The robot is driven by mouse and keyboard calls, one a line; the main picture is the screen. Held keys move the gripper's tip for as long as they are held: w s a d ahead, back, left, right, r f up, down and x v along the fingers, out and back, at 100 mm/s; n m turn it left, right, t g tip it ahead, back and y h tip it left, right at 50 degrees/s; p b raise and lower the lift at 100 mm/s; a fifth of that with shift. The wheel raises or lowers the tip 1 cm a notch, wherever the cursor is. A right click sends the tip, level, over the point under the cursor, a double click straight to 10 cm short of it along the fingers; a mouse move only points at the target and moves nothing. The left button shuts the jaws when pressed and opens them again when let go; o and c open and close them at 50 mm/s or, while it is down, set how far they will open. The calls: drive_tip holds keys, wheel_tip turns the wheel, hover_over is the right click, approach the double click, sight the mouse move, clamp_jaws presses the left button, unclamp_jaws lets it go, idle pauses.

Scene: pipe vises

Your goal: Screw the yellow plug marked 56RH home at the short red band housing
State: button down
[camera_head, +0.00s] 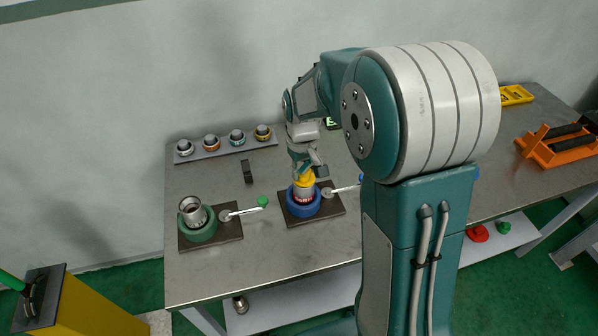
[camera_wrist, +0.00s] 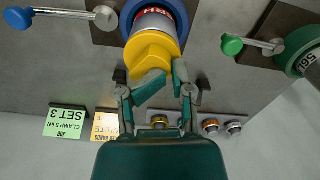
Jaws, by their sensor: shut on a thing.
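The yellow plug (camera_head: 307,180) sits at the top of a grey housing with red marking (camera_head: 303,194), which stands upright in the blue vise (camera_head: 303,208). The blue vise rim (camera_wrist: 183,12) rings the housing. My gripper (camera_wrist: 163,78) is shut on the yellow plug, its fingers at the plug's outer end; it comes down from above in the head view (camera_head: 307,170). The plug's own marking and any thread are hidden.
A green vise (camera_head: 200,230) holds another grey housing (camera_head: 192,211) to the left. Levers with a green knob (camera_head: 262,200) and blue knob (camera_wrist: 18,18) stick out. A rack (camera_head: 225,147) with several banded rings stands behind. A small dark block (camera_head: 247,172) lies between. Front left table is clear.

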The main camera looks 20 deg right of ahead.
drive_tip(key=shift+w+d, duration=0.25)
drive_tip(key=shift+d, duration=0.05)
drive_tip(key=m, duration=0.4)
drive_tip(key=shift+w+m, duration=0.2)
drive_tip(key=shift+m, duration=0.1)
drive_tip(key=shift+f, duration=0.1)
drive_tip(key=m, duration=0.5)
drive_tip(key=shift+d+f, duration=0.1)
drive_tip(key=shift+d, duration=0.15)
drive_tip(key=shift+s, duration=0.1)
drive_tip(key=m, duration=0.3)
drive_tip(key=shift+d, duration=0.25)
drive_tip(key=shift+d+m, duration=0.3)
drive_tip(key=shift+m, duration=0.6)
